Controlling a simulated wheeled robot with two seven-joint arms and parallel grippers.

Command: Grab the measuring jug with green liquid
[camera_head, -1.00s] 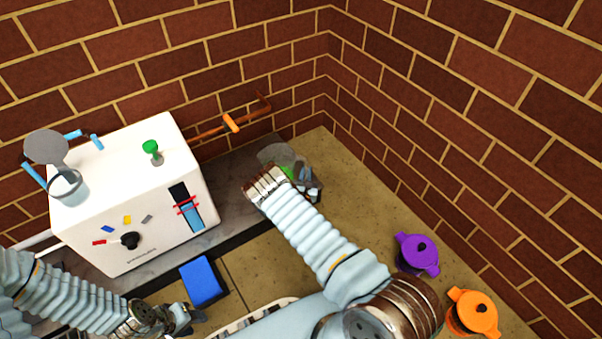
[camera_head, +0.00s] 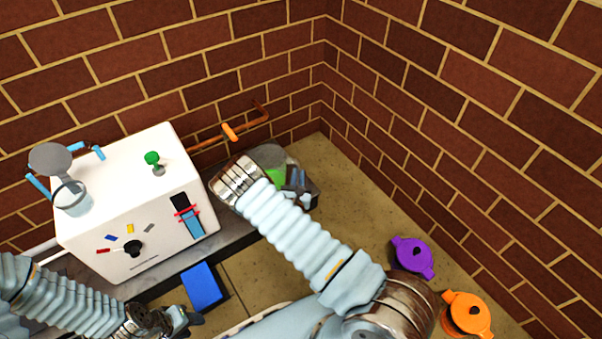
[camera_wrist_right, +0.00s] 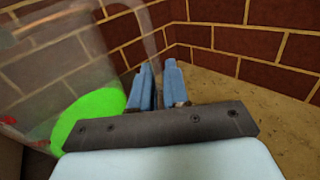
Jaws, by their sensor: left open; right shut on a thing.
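The measuring jug (camera_head: 268,155) is clear, with green liquid in its lower part. It is at the back of the counter in the head view, partly hidden by my right wrist. In the right wrist view the jug (camera_wrist_right: 50,75) is tilted in the picture at the left, with a bright green patch of liquid. My right gripper (camera_head: 298,178) is at the jug's right side, its blue fingers (camera_wrist_right: 163,80) shut on it, seemingly at the clear handle. Whether the jug touches the counter is unclear. My left gripper (camera_head: 192,318) is open and empty at the lower left.
A white machine (camera_head: 130,205) with a dial, a green knob and a glass container on top stands at the left. A blue block (camera_head: 202,287) lies before it. A purple pot (camera_head: 413,257) and an orange pot (camera_head: 467,314) stand at the right. Brick walls close the corner behind.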

